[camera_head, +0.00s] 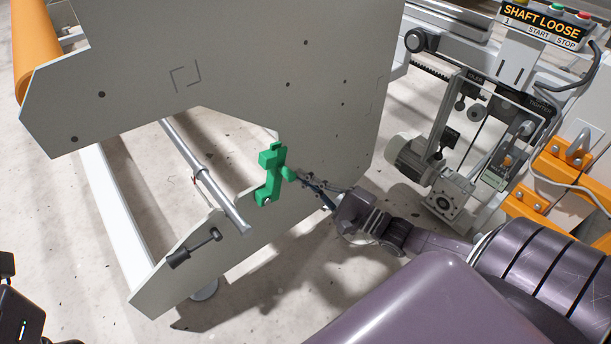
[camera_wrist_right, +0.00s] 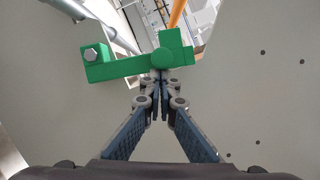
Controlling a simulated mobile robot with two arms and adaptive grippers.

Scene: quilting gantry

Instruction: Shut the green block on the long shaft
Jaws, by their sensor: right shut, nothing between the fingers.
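The green block (camera_head: 270,178) is mounted on the grey side plate, at the edge of its notch. It has a bolt at its lower end and a round knob on the side facing my right gripper. It also shows in the right wrist view (camera_wrist_right: 122,69). The long silver shaft (camera_head: 205,177) runs left of the block in the head view, with a visible gap between them. My right gripper (camera_head: 300,178) is shut and empty, its fingertips at the knob. In the wrist view the fingertips (camera_wrist_right: 160,82) meet just below the knob; contact is unclear.
The large grey side plate (camera_head: 330,110) stands behind the block. A black-handled lever (camera_head: 195,249) sits on its lower arm. A motor unit (camera_head: 420,165) and orange brackets (camera_head: 540,180) are at right. A sign (camera_head: 541,22) reads "SHAFT LOOSE". An orange roll (camera_head: 36,45) is upper left.

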